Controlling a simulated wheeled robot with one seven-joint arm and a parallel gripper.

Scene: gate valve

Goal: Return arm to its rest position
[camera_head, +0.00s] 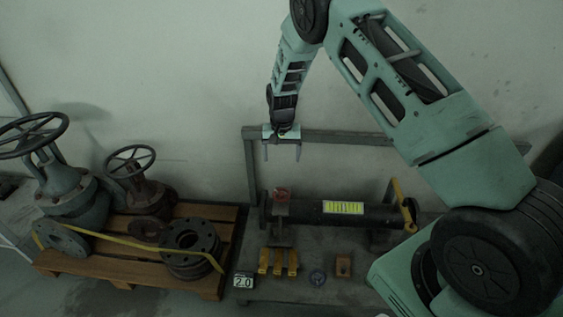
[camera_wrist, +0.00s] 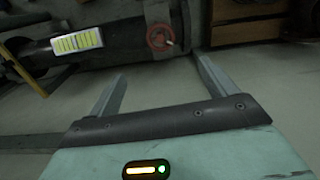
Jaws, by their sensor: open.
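My gripper (camera_head: 282,150) hangs from my raised green arm in the head view, fingers pointing down in front of the pale wall. It is above the dark pipe (camera_head: 325,211) and apart from it. In the wrist view my gripper (camera_wrist: 158,85) shows two grey fingers spread apart with nothing between them. A small red handwheel (camera_head: 281,194) sits at the left end of the pipe; it also shows in the wrist view (camera_wrist: 159,38), beyond the fingertips.
A metal frame (camera_head: 251,165) stands behind the pipe. Yellow blocks (camera_head: 278,262) lie on the bench (camera_head: 320,287) below. Large valves (camera_head: 75,195) stand on a wooden pallet (camera_head: 125,270) at left.

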